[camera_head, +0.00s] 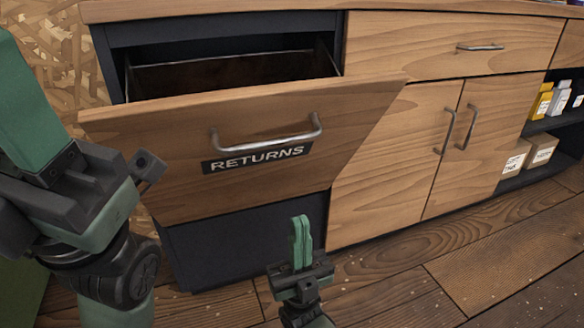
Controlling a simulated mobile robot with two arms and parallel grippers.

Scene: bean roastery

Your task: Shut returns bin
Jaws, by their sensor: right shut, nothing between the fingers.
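The returns bin is a wooden pull-out front (255,185) with a dark label reading RETURNS (257,159) and a metal bar handle (266,138). It stands pulled out from the dark cabinet, and the dark inside shows above its top edge. My right gripper (301,232) is shut and empty, low in front of the bin, below the front's lower edge and apart from the handle. My left arm comes in at the left beside the bin; I cannot make out the left gripper's fingers.
To the right are a closed drawer (480,47) and two closed cabinet doors (425,150) with handles. Open shelves at far right hold bags (543,103) and boxes (541,150). The countertop runs above. The wooden floor (500,262) is clear at the lower right.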

